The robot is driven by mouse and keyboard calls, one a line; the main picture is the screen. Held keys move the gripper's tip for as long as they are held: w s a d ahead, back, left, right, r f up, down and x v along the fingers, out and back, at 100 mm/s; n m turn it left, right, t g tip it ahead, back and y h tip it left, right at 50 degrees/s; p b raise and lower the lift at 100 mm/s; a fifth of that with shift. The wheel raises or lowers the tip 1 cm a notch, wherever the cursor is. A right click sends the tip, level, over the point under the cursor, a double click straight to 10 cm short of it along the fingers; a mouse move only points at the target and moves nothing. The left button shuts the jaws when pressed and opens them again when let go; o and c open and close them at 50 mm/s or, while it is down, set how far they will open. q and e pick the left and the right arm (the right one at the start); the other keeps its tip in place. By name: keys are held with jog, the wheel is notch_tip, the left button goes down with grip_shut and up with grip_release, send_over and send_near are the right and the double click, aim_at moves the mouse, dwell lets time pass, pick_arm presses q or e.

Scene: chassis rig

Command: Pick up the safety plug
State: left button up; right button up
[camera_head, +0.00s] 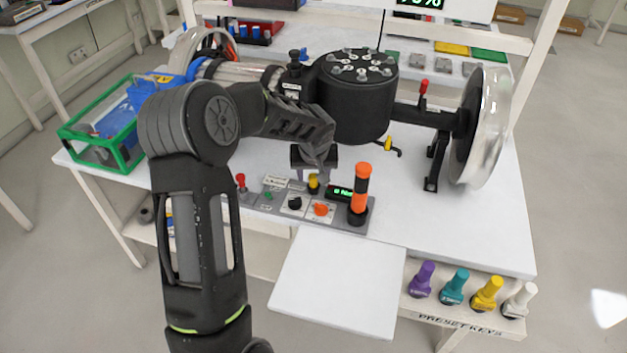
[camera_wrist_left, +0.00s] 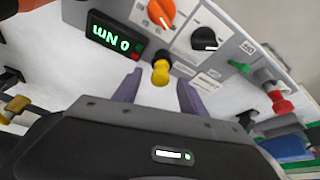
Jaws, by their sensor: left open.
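A small yellow plug (camera_head: 314,185) stands upright on the grey control panel (camera_head: 262,203); I take it for the safety plug, though I cannot read its label. In the left wrist view the yellow plug (camera_wrist_left: 160,72) shows just beyond the gap between my fingertips. My left gripper (camera_head: 311,176) points down close to the plug, partly hidden by its own arm in the head view. Its two grey-purple fingers (camera_wrist_left: 160,92) are apart with nothing held between them. My right gripper is not in view.
On the panel stand an orange-and-black post (camera_head: 360,190), an orange knob (camera_head: 320,209), a black knob (camera_wrist_left: 204,39) and a red button (camera_wrist_left: 281,102). A black drum (camera_head: 356,110) and wheel (camera_head: 480,125) stand behind. Preset keys (camera_head: 455,287) sit right; a white board (camera_head: 335,285) is in front.

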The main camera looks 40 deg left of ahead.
pick_arm(q)
jog(key=shift+c, duration=0.3)
grip_shut()
dwell(0.6)
